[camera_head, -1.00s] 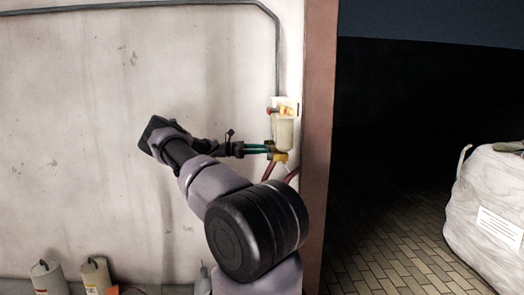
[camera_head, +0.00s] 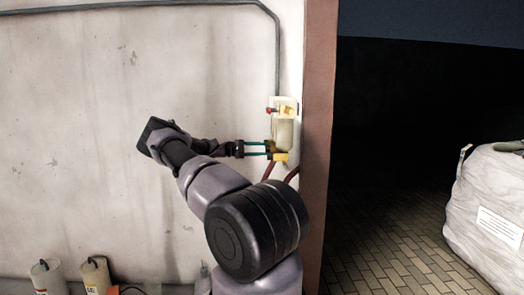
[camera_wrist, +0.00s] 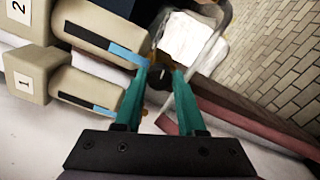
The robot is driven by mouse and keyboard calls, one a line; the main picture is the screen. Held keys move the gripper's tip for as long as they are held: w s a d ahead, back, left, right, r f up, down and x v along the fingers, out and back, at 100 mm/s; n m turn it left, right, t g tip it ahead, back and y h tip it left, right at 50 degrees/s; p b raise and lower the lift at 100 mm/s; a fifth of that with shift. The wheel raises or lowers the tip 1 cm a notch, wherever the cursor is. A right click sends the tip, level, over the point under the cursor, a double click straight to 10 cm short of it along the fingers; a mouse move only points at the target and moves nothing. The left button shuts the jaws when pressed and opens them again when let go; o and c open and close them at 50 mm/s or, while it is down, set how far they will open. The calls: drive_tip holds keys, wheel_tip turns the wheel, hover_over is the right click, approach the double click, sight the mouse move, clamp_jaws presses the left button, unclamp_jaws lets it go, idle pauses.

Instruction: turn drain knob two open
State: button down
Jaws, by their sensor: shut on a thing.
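Two beige units, numbered 1 (camera_wrist: 30,85) and 2 (camera_wrist: 22,12), lie side by side at the left of the wrist view. Each has a bowl with a black and blue level strip. A small dark knob (camera_wrist: 158,74) by the end of unit 2's bowl (camera_wrist: 98,30) looks like drain knob two. My gripper (camera_wrist: 161,72) has its teal fingertips shut on it, one on each side. In the head view my gripper (camera_head: 268,149) reaches right to the foot of the pale wall unit (camera_head: 284,132). The knob cannot be made out there.
A brown door post (camera_head: 318,140) stands just right of the unit, with a dark opening beyond. A white wrapped bale (camera_head: 487,205) stands on the brick floor at right. Two canisters (camera_head: 97,275) (camera_head: 48,277) stand at the lower left. A grey pipe (camera_head: 140,7) runs along the wall.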

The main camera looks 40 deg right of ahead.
drive_tip(key=shift+m, duration=0.8)
drive_tip(key=c, duration=0.5)
unclamp_jaws()
drive_tip(key=v, duration=1.1)
